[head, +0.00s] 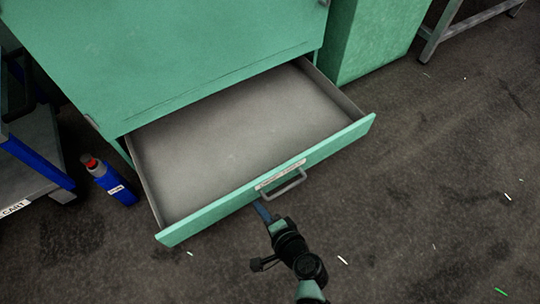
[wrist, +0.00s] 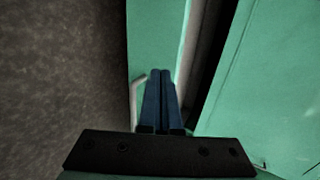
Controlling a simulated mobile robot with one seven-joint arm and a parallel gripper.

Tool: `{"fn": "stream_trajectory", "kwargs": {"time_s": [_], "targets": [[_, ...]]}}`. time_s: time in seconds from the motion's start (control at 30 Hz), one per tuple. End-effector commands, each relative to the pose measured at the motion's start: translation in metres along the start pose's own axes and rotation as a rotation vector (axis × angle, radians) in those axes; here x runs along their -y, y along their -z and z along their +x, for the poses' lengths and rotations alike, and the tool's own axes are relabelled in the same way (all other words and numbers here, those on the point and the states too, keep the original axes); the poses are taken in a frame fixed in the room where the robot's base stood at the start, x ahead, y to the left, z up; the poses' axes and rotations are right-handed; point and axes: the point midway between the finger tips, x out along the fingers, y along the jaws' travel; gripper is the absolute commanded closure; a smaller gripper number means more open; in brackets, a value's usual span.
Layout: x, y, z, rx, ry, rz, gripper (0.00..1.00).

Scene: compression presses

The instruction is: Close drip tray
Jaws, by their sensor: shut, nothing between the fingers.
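The drip tray (head: 240,140) is a wide grey-lined drawer with a green front, pulled well out of the green press cabinet (head: 190,50). It looks empty. A labelled front panel carries a grey bar handle (head: 282,183). My gripper (head: 262,208) is shut and empty, just outside the front panel and slightly left of the handle. In the wrist view my blue fingers (wrist: 160,85) are together in front of the green tray front (wrist: 157,40), with the handle (wrist: 137,90) at their left. I cannot tell whether the fingertips touch the panel.
A blue bottle with a red cap (head: 112,182) stands on the floor left of the tray. A cart (head: 35,160) is at the far left. Another green cabinet (head: 375,40) stands at the right. The floor in front is open, with small scattered scraps.

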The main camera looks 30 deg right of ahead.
Motion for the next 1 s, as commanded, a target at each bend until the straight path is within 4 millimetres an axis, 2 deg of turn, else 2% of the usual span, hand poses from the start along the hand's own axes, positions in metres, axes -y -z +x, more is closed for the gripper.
{"fn": "stream_trajectory", "kwargs": {"time_s": [0.03,0.23,0.77,1.0], "targets": [[0.002,0.001,0.011,0.000,0.003,-0.003,1.00],[0.016,0.001,0.030,0.000,0.001,-0.002,1.00],[0.021,0.000,0.036,0.001,0.000,0.000,1.00],[0.030,-0.001,0.050,0.003,0.002,-0.003,1.00]]}}
